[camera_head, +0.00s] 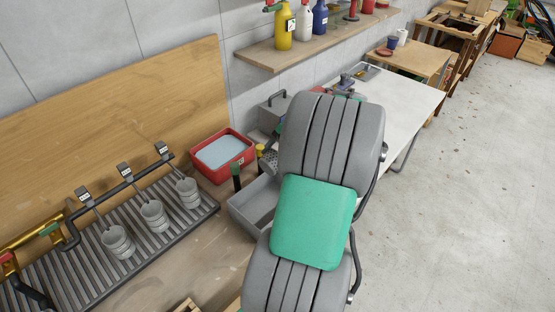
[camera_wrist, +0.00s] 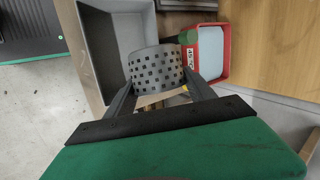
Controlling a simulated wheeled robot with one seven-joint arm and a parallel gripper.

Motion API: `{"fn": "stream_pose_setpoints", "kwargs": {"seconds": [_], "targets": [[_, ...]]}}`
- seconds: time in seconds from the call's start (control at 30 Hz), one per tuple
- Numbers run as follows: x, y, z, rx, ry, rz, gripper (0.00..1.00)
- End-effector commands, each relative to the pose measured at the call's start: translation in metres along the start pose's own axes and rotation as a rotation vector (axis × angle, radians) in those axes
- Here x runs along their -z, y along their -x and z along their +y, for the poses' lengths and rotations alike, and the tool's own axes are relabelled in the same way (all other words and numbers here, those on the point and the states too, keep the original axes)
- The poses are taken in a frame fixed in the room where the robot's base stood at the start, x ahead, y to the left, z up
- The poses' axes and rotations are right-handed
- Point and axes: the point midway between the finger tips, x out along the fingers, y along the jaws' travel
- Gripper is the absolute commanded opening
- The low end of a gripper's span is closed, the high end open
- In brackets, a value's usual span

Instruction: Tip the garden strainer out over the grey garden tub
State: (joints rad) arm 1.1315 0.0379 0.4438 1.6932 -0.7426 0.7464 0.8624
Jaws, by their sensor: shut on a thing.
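The garden strainer (camera_wrist: 156,66) is a grey, curved vessel with square holes, in the middle of the wrist view. My gripper (camera_wrist: 160,88) is shut on it, one finger at each side. In the head view a bit of the perforated strainer (camera_head: 268,164) shows beside my arm, which hides my gripper. The grey garden tub (camera_head: 247,209) stands on the bench left of my arm, partly hidden by it. In the wrist view the tub (camera_wrist: 92,50) is left of the strainer, which overlaps its right side in the picture. The strainer's contents are not visible.
A red container (camera_head: 222,155) of pale blue content stands behind the tub; it also shows in the wrist view (camera_wrist: 211,78). A dark green-topped upright (camera_head: 237,170) is close to the tub. A slatted rack (camera_head: 90,258) with grey cups lies left. A shelf (camera_head: 310,45) holds bottles.

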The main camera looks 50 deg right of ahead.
Motion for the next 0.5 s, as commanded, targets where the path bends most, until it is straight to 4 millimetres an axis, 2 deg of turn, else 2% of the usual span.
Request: {"fn": "stream_pose_setpoints", "kwargs": {"seconds": [0.07, 0.5], "targets": [[-0.0008, -0.0041, 0.0010, -0.006, 0.024, 0.040, 0.24], [-0.0056, 0.0044, -0.0044, -0.041, 0.144, 0.256, 0.24]]}}
